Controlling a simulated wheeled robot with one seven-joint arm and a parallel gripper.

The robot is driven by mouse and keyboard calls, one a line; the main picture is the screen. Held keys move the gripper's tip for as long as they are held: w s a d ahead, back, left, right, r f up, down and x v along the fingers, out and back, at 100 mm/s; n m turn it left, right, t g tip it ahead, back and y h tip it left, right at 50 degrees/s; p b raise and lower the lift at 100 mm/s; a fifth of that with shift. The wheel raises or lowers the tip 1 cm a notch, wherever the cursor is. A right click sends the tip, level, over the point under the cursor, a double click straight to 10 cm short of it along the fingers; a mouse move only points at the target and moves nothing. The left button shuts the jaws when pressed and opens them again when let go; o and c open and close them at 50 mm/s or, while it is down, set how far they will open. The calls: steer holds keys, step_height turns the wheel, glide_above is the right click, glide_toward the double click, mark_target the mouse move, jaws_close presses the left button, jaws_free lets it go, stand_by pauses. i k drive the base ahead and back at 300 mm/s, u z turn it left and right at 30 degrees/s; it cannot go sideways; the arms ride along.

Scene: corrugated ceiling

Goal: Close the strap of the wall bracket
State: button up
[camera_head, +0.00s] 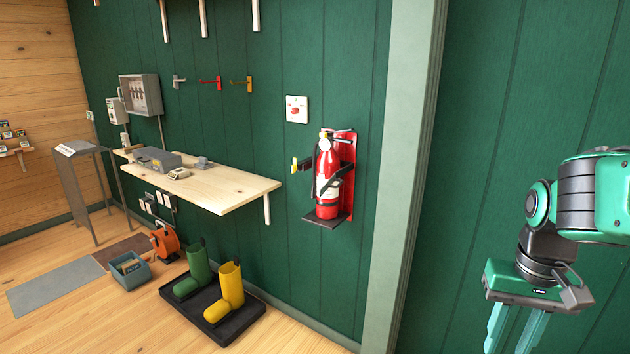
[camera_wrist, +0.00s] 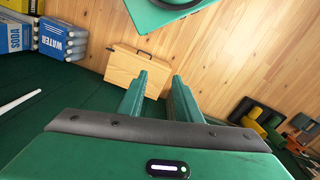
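A red fire extinguisher (camera_head: 327,180) stands upright in a red wall bracket (camera_head: 348,160) with a dark bottom shelf, on the green wall. A dark strap arm (camera_head: 306,164) with a yellow end (camera_head: 295,165) sticks out to the left of the extinguisher, swung open. Another dark band lies near the extinguisher's middle; I cannot tell how it joins the bracket. My gripper (camera_head: 513,335) is at the lower right of the head view, well apart from the bracket and pointing down. In the wrist view my gripper (camera_wrist: 158,82) has its fingers apart with nothing between them. The bracket is not recognisable there.
A pale post (camera_head: 405,170) stands between the bracket and my arm. A wooden wall shelf (camera_head: 225,188) with small items is left of the bracket. Yellow and green boots stand on a black tray (camera_head: 240,325) below. The wrist view shows a wooden case (camera_wrist: 138,68) and bottle packs (camera_wrist: 60,40).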

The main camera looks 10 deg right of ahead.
mark_target(329, 184)
steer(key=z, duration=0.05)
steer(key=i, duration=0.1)
steer(key=z, duration=0.05)
steer(key=k, duration=1.15)
steer(key=u, duration=0.45)
steer(key=i, duration=1.7)
steer(key=z, duration=0.75)
